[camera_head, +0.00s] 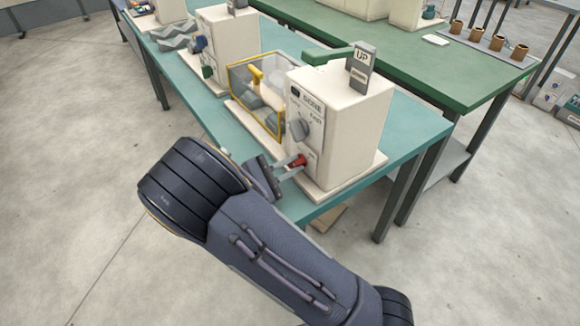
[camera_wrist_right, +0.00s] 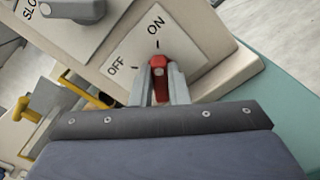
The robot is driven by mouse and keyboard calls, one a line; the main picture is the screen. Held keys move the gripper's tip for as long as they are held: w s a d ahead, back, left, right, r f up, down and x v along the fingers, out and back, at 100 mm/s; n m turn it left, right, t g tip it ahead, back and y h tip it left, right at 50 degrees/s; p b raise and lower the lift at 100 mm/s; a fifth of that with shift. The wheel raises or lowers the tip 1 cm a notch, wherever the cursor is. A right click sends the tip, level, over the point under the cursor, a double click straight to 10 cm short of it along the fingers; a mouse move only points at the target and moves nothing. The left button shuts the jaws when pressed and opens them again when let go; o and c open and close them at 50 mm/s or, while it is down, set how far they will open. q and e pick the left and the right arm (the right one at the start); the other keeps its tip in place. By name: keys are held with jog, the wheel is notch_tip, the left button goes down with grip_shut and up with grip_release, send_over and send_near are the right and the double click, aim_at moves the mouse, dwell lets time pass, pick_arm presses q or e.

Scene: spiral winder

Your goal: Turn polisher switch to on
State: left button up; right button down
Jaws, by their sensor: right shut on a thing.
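The polisher (camera_head: 335,125) is a cream box on the teal bench, with a grey speed knob (camera_head: 301,129) and a red switch (camera_head: 298,161) low on its front panel. In the right wrist view the red switch (camera_wrist_right: 159,78) sits between the printed words OFF and ON, its tip nearer the ON mark. My right gripper (camera_head: 291,167) is shut on the red switch; its two fingers (camera_wrist_right: 159,84) lie on either side of it in the wrist view. My left gripper is not in view.
A yellow-framed clear guard (camera_head: 256,92) stands beside the polisher. The teal bench (camera_head: 410,132) has another cream machine (camera_head: 228,42) further back. A green table (camera_head: 455,82) with several brown cups stands behind. The grey floor at the left is clear.

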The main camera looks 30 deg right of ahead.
dwell(0.4)
jog(key=c, duration=1.4)
grip_release()
jog(key=shift+a, duration=0.1)
jog(key=a, duration=0.7)
jog(key=shift+s+a, duration=0.3)
jog(key=shift+a, duration=0.05)
